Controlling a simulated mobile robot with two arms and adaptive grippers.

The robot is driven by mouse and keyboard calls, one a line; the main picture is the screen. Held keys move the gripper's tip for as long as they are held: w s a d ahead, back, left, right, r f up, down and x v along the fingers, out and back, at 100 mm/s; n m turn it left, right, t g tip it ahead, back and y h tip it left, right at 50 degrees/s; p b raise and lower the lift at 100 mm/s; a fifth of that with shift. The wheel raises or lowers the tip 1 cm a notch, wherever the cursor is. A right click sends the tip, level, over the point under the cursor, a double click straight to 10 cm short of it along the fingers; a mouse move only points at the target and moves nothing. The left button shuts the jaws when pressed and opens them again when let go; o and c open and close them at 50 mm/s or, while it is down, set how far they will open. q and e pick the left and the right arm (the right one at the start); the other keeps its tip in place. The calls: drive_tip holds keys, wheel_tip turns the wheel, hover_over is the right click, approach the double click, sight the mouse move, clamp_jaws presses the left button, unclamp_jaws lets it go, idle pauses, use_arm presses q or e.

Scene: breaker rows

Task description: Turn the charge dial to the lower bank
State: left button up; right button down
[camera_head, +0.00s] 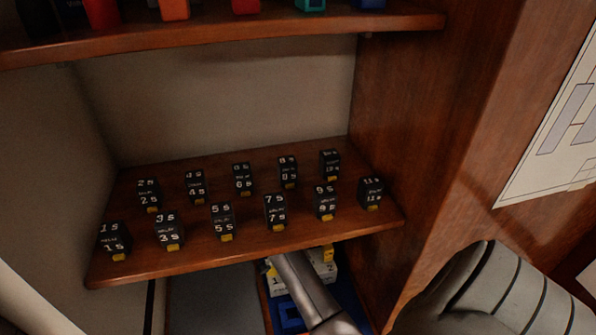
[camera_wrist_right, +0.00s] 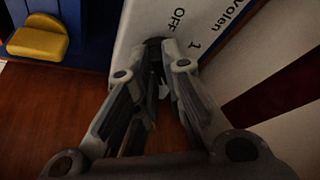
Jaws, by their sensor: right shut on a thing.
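My right gripper (camera_wrist_right: 165,55) is shut in the right wrist view, its fingertips against a white panel (camera_wrist_right: 142,22). The panel is lettered OFF, 1 and a partly cut word. The fingertips meet where the charge dial would be; they hide nearly all of it, so its pointing direction cannot be read. In the head view a grey link of my right arm reaches in below the lower shelf, over white blocks (camera_head: 278,284) marked with numbers; the fingertips are hidden there. My left gripper is not in view.
Several black numbered blocks with yellow tabs stand in two rows on the wooden shelf (camera_head: 185,262). A blue base (camera_head: 345,292) lies below it. The wooden cabinet side (camera_head: 425,130) rises at right. A blue part with a yellow block (camera_wrist_right: 38,43) is beside the panel.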

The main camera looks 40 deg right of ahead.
drive_tip(key=n, duration=0.1)
drive_tip(key=n+t, duration=0.1)
drive_tip(key=n, duration=0.2)
drive_tip(key=shift+s+n+t+y, duration=0.25)
drive_tip(key=shift+n+t+y, duration=0.05)
drive_tip(key=shift+t, duration=0.1)
drive_tip(key=n, duration=0.2)
drive_tip(key=n+t, duration=0.1)
drive_tip(key=shift+s+d+n+y, duration=0.1)
drive_tip(key=shift+d+n+y, duration=0.1)
drive_tip(key=shift+n+y, duration=0.2)
drive_tip(key=n, duration=0.2)
drive_tip(key=n+y, duration=0.1)
drive_tip(key=n, duration=0.1)
drive_tip(key=shift+d+t+y, duration=0.15)
drive_tip(key=shift+t+y, duration=0.15)
drive_tip(key=shift+t, duration=0.1)
drive_tip(key=n, duration=0.2)
drive_tip(key=n+y, duration=0.1)
drive_tip(key=n, duration=0.1)
drive_tip(key=shift+s+d+y, duration=0.1)
drive_tip(key=shift+y, duration=0.2)
drive_tip(key=shift+n, duration=0.4)
drive_tip(key=shift+f, duration=0.1)
drive_tip(key=c, duration=1.5)
unclamp_jaws()
